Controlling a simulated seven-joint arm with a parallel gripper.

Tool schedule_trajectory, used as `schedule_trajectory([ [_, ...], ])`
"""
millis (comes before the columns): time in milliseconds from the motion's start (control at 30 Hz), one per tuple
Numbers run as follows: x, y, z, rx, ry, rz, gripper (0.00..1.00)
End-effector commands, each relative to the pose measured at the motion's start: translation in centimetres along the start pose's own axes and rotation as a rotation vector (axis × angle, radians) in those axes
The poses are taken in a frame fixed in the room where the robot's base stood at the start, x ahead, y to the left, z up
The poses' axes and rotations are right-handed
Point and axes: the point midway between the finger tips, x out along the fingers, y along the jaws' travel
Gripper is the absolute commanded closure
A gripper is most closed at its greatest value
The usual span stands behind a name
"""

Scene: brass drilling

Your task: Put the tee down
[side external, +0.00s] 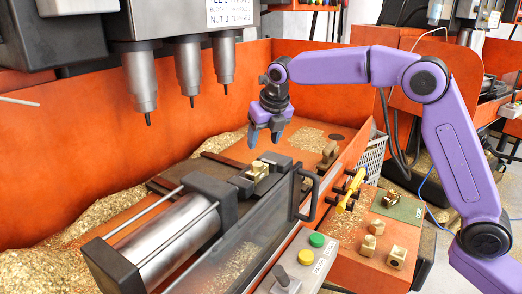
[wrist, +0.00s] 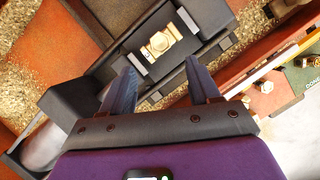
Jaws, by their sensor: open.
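A brass fitting, which looks like the tee (side external: 257,169), sits between the dark jaws of the vise (side external: 278,161) under the drill heads. In the wrist view the brass tee (wrist: 160,43) lies in the vise between grey jaw faces, beyond my fingertips. My gripper (side external: 267,140) is open and empty, above the vise and a little behind it in the side view. In the wrist view my gripper (wrist: 165,75) shows two spread fingers with nothing between them. The tee's underside is hidden in the vise.
Three drill spindles (side external: 189,68) hang at the upper left. A clear guard with a dark handle (side external: 310,193) stands at the vise's front. Several brass parts (side external: 368,245) and a green pad (side external: 398,205) lie on the right shelf, near a yellow-handled tool (side external: 350,190). Brass chips (side external: 110,212) cover the tray.

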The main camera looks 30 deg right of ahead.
Motion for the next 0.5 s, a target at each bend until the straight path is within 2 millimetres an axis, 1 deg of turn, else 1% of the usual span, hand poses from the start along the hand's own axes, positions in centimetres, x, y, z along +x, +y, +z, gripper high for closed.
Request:
schedule_trajectory([
  [33, -1.0, 0.0, 0.1, 0.0, -0.003, 0.002, 0.39],
  [200, -2.8, 0.0, 0.0, 0.0, -0.001, 0.0, 0.39],
  [333, -3.4, 0.0, 0.0, 0.0, 0.0, 0.0, 0.39],
  [500, -3.5, 0.0, 0.0, 0.0, 0.0, 0.0, 0.39],
])
